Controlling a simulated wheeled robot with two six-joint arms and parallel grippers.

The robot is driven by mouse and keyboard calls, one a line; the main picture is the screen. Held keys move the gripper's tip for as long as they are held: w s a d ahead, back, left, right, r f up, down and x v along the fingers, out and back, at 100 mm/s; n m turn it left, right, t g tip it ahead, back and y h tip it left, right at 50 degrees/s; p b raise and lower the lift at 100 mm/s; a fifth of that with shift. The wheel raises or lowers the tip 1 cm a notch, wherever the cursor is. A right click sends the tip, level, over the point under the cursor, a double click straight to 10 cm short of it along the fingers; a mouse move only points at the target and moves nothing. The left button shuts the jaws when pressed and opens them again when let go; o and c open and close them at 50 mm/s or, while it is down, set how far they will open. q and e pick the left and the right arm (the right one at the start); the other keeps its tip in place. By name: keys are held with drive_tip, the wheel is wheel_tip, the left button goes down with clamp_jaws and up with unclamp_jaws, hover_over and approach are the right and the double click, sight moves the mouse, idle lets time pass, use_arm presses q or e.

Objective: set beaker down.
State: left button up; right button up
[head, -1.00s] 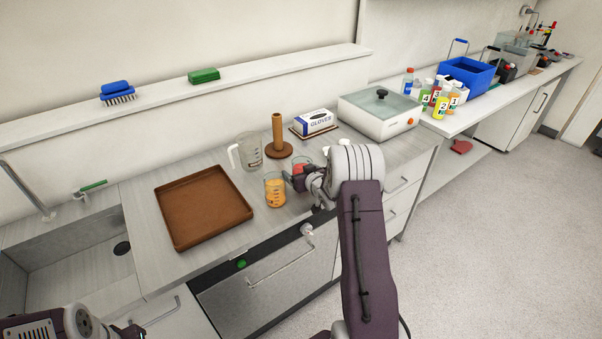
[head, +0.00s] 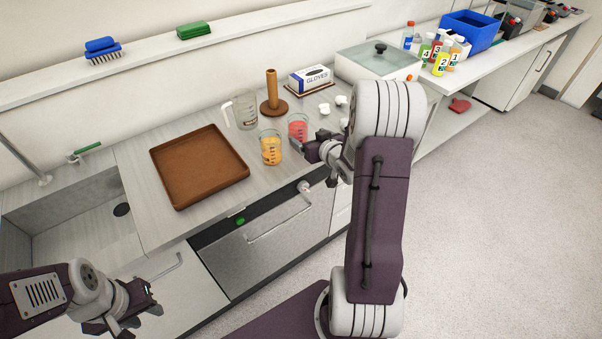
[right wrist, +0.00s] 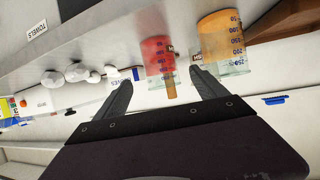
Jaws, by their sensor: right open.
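A glass beaker with red juice (head: 298,127) stands upright on the counter, beside a beaker with orange juice (head: 270,149). Both also show in the right wrist view, the red beaker (right wrist: 158,54) and the orange beaker (right wrist: 222,40). My right gripper (head: 311,150) is open and empty, just to the right of and in front of the red beaker. In the right wrist view its fingers (right wrist: 161,92) are spread, with the red beaker beyond the gap between them. My left gripper (head: 141,308) is low at the left, away from the beakers; its jaw opening is unclear.
A brown tray (head: 200,192) lies left of the beakers. A clear jug (head: 245,110), a wooden post on a round base (head: 272,92) and a glove box (head: 311,78) stand behind. Small white pieces (head: 325,108) lie right of the red beaker. A sink (head: 85,225) is far left.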

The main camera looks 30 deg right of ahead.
drive_tip(key=s+a+f+g, duration=0.1)
drive_tip(key=s+a+g, duration=0.1)
drive_tip(key=a, duration=0.1)
drive_tip(key=s+a+f+g, duration=0.1)
drive_tip(key=s+a+f, duration=0.1)
drive_tip(key=a, duration=0.1)
drive_tip(key=s+a+f+g, duration=0.1)
drive_tip(key=s+a+g, duration=0.1)
drive_tip(key=shift+s+a+f+g, duration=0.1)
drive_tip(key=shift+a+f+g, duration=0.2)
drive_tip(key=shift+a, duration=0.1)
drive_tip(key=s+a+f+g+y, duration=0.1)
drive_tip(key=s+a+g, duration=0.2)
drive_tip(key=s+a, duration=0.2)
drive_tip(key=s+a+f+n+g, duration=0.1)
drive_tip(key=s+a+g, duration=0.2)
drive_tip(key=s+a, duration=0.3)
drive_tip(key=s, duration=0.5)
drive_tip(key=shift+s+g+y, duration=0.25)
drive_tip(key=shift+g+y, duration=0.05)
drive_tip(key=shift+y, duration=0.1)
drive_tip(key=shift+a+r+p, duration=0.1)
drive_tip(key=shift+r+p, duration=0.25)
drive_tip(key=shift+p, duration=0.05)
